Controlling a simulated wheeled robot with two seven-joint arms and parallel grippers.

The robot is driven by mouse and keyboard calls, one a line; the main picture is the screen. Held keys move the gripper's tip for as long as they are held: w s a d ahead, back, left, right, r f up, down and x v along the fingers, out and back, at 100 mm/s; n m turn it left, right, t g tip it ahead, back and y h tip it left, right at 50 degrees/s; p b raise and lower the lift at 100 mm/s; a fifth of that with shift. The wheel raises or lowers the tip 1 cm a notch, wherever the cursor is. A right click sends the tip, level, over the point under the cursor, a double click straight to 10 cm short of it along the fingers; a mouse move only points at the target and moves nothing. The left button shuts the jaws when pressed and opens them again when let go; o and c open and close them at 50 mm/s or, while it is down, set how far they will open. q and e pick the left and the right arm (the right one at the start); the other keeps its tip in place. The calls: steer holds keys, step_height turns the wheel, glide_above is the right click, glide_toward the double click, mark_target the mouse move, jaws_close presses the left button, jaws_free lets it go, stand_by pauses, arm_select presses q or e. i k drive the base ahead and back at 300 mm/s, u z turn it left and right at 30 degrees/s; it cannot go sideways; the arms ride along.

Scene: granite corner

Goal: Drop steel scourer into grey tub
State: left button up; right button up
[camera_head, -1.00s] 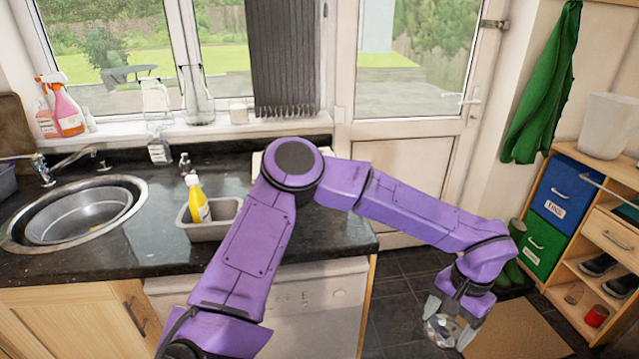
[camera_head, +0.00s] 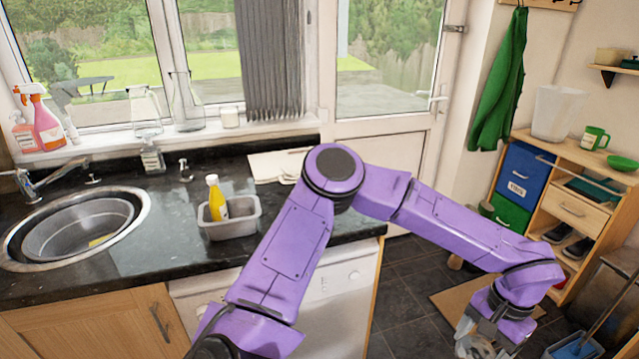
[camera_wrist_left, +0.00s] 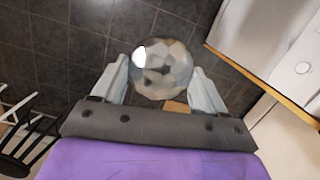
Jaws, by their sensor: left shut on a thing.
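The steel scourer (camera_wrist_left: 162,68) is a shiny grey, faceted ball between the two pale fingers of my left gripper (camera_wrist_left: 161,80) in the left wrist view. The gripper is shut on it. In the head view my left gripper (camera_head: 478,340) hangs low at the bottom right, over the dark floor, with the scourer partly cut off by the frame edge. The grey tub (camera_head: 248,224) stands on the black counter, well to the left of the gripper. A yellow bottle (camera_head: 217,200) stands in it. My right gripper is not in view.
A round steel sink (camera_head: 140,222) is set in the counter (camera_head: 150,260) at left. A folded cloth (camera_head: 272,168) lies behind the tub. Spray bottles (camera_head: 45,125) stand on the sill. A wooden shelf unit (camera_head: 560,150) stands at right. Dark floor is open by the door.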

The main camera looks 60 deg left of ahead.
mark_target(249, 230)
steer(key=k, duration=0.5)
steer(key=u, duration=0.65)
